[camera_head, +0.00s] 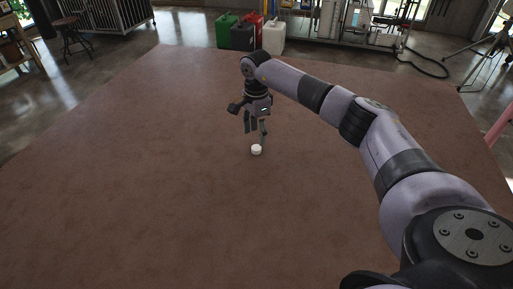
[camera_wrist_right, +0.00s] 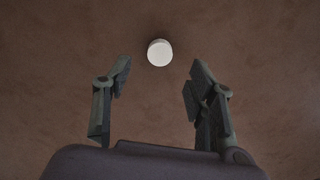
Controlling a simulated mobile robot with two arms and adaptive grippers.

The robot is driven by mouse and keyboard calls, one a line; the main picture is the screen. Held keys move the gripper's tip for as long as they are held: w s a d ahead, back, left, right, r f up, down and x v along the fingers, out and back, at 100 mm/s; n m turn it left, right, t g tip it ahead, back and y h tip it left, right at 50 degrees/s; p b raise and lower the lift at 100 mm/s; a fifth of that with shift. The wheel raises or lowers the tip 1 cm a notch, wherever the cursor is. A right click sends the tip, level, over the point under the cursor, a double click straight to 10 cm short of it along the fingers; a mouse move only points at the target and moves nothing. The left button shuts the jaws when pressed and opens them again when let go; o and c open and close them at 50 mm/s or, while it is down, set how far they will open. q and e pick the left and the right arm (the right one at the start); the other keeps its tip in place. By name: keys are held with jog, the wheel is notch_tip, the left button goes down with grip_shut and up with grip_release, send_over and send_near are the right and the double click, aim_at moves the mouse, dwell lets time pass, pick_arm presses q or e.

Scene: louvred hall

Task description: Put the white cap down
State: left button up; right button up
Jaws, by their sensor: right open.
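The white cap (camera_head: 256,149) sits on the reddish-brown carpet (camera_head: 150,200), just below my right gripper in the head view. My right gripper (camera_head: 256,130) points down with its fingers apart and nothing between them. In the right wrist view the cap (camera_wrist_right: 160,52) shows as a small white round thing on the carpet, ahead of the gap between the open fingers of the right gripper (camera_wrist_right: 160,85). The fingers do not touch it in that view. My left gripper is in neither view.
Green (camera_head: 228,30), dark and white (camera_head: 271,36) canisters stand at the carpet's far edge, with a metal rack (camera_head: 340,30) to their right. A stool (camera_head: 73,38) stands at the far left. The carpet around the cap is clear.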

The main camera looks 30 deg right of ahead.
aim_at(256, 147)
jog(key=shift+f, duration=0.5)
notch_tip(256, 147, down, 4)
jog(key=shift+r+p, duration=0.15)
jog(key=shift+p, duration=0.25)
jog(key=shift+f, duration=0.5)
jog(key=shift+c, duration=0.6)
jog(key=c, duration=0.8)
jog(key=shift+o, duration=0.2)
jog(key=shift+r, duration=0.1)
